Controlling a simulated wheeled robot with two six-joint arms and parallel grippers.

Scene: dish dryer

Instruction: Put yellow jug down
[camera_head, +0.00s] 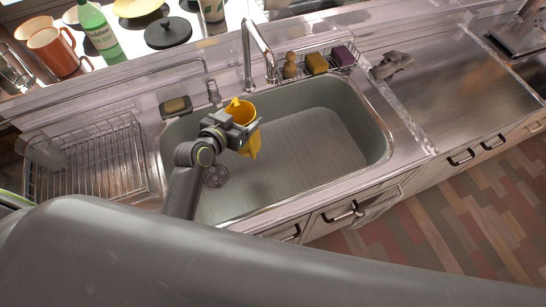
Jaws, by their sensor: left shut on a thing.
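The yellow jug (252,143) is in the camera_head view, over the left part of the grey sink basin (312,147). My left gripper (243,134) is shut on the jug, reaching it from the left. The gripper covers part of the jug. I cannot tell whether the jug's bottom touches the basin floor. My right gripper is not in view.
A wire dish rack (105,160) with a glass (42,150) stands left of the sink. The faucet (262,50) rises behind it. Soap (176,106) and a sponge caddy (318,64) line the back edge. The right counter (440,85) is mostly bare.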

